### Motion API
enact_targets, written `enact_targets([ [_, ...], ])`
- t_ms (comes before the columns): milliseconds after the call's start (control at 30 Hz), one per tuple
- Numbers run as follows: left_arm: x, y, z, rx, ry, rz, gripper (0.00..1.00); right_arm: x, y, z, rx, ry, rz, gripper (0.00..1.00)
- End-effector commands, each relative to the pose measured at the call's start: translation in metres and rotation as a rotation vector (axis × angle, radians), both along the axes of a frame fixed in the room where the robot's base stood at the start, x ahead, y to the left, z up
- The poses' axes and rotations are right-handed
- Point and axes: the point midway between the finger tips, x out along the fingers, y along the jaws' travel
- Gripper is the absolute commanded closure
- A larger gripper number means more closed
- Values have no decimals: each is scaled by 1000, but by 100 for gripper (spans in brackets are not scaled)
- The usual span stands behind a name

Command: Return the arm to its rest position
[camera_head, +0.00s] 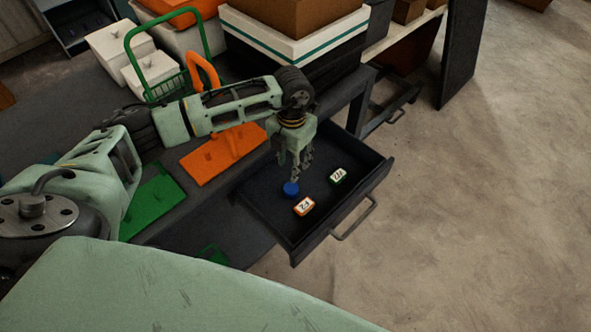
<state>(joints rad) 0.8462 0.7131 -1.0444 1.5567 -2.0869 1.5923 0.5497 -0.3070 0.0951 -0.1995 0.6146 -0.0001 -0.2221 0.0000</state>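My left arm comes in from the left, and its gripper (296,171) points down into the open drawer (349,192). A small round blue thing (291,189) is in the drawer right below the fingertips. I cannot tell whether the fingers touch it or how far apart they are. A white-topped orange block (304,206) and a white-topped green block (338,177), both with dark markings, lie on the drawer floor to the right of the gripper. My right gripper is not in view.
An orange plate with a handle (208,162) and a green plate (152,206) lie on the dark bench under my arm. The drawer handle (353,221) juts out over clear floor (480,220) at right.

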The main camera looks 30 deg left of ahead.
Motion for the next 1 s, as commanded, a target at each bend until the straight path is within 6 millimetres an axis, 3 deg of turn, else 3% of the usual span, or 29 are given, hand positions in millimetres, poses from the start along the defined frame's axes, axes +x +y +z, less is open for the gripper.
enact_targets([
  [200,0,1,0,0,0,0,63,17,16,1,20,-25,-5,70],
  [567,-1,-8,-2,-24,-1,-7,63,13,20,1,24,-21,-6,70],
  [667,-6,-40,-6,-126,-12,-32,63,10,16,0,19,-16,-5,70],
  [767,-16,-100,-5,-326,-35,-62,63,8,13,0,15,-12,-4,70],
  [833,-25,-151,5,-509,-56,-71,63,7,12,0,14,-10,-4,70],
  [933,-37,-220,37,-795,-94,-50,63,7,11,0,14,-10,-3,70],
  [1000,-43,-262,71,-1007,-126,1,63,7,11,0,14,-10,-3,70],
])
